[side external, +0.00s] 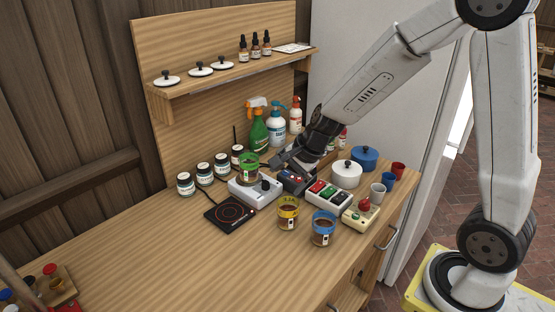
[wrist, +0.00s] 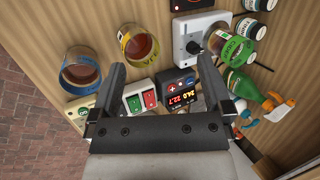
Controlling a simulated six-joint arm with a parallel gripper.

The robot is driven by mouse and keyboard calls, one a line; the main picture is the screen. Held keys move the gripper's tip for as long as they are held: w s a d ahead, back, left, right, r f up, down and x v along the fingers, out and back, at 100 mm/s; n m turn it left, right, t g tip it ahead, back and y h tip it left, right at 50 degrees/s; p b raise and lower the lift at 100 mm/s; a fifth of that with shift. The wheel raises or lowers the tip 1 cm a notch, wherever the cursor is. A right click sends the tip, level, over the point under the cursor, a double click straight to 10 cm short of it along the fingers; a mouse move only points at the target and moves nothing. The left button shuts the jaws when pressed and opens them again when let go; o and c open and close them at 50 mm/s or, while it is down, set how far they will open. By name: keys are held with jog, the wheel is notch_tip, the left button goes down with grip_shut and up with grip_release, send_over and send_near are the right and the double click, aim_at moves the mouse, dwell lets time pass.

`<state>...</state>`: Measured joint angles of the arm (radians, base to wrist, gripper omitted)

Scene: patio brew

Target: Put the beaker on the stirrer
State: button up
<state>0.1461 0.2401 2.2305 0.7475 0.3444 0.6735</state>
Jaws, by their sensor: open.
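A glass beaker with a green band (side external: 249,162) appears to stand on the back of a white device with a dark knob (side external: 240,191), likely the stirrer; I cannot tell exactly how it rests. A yellow-banded beaker (side external: 288,207) and a blue-banded beaker (side external: 323,225), both with brown liquid, stand on the bench in front. In the wrist view the blue beaker (wrist: 80,73), yellow beaker (wrist: 137,45), green beaker (wrist: 229,46) and white device (wrist: 205,24) lie beyond my fingers. My gripper (wrist: 160,75) is open and empty, above a box with a lit display (wrist: 181,98).
A black plate with a red ring (side external: 230,214), a red-and-green switch box (side external: 328,194) and a red-button box (side external: 360,214) surround the beakers. Jars (side external: 204,174), spray bottles (side external: 259,135) and pots (side external: 346,174) stand behind and to the right.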

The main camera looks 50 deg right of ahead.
jog(key=s+a+f+n+g+h, duration=0.2)
jog(key=s+n, duration=1.1)
jog(key=n, duration=0.4)
jog(key=shift+w, duration=0.1)
